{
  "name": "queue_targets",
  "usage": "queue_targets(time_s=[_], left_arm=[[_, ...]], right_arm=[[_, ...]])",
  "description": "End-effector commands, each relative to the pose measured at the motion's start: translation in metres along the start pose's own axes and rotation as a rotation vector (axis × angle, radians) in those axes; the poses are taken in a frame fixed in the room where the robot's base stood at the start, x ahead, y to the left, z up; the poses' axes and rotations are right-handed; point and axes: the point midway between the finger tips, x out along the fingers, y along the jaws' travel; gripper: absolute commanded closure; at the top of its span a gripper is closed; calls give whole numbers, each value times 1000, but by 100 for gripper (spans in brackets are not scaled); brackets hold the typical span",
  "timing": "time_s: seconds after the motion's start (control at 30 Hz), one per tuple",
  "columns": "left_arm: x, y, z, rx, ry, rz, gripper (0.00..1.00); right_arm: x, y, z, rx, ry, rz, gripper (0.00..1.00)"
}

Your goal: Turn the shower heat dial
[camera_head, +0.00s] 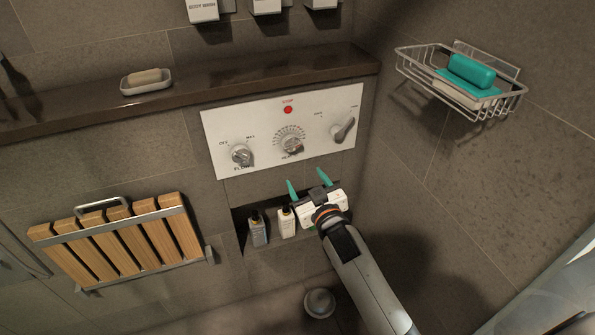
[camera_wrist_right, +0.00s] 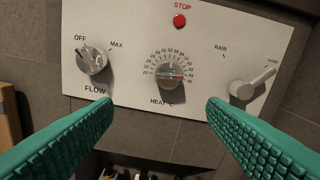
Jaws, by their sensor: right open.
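The shower control panel (camera_head: 285,128) is a white plate on the tiled wall. Its heat dial (camera_head: 292,146) is the round middle knob with a ring of numbers; it also shows in the right wrist view (camera_wrist_right: 169,74), labelled HEAT. A flow knob (camera_head: 241,155) is on its left and a lever (camera_head: 344,129) on its right, with a red stop button (camera_head: 288,109) above. My right gripper (camera_head: 309,187) is open and empty, just below the panel. Its teal fingers spread either side of the heat dial in the right wrist view, apart from it. My left gripper is out of view.
A wall niche below the panel holds bottles (camera_head: 286,222), partly behind my right gripper. A ledge (camera_head: 260,84) with a soap dish (camera_head: 146,82) runs above. A wire basket (camera_head: 462,84) is on the right wall, and a slatted wooden seat (camera_head: 121,246) is at left.

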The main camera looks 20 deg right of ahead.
Motion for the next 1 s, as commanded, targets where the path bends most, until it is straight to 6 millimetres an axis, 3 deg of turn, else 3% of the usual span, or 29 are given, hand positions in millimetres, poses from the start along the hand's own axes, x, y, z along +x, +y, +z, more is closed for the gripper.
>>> queue_targets(time_s=[0.1, 0.27, 0.4, 0.5, 0.73, 1.0], left_arm=[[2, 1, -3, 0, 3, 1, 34], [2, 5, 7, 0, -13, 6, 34], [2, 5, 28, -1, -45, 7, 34], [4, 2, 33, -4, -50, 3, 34], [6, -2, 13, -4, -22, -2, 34], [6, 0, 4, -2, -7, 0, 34]], right_arm=[[6, -5, 18, 0, -38, -11, 34], [26, -5, 20, 0, -39, -11, 34], [53, -5, 21, 1, -37, -11, 34], [73, -5, 22, 0, -38, -10, 34], [110, -5, 22, 0, -37, -9, 34], [125, -5, 22, 2, -35, -9, 34]])
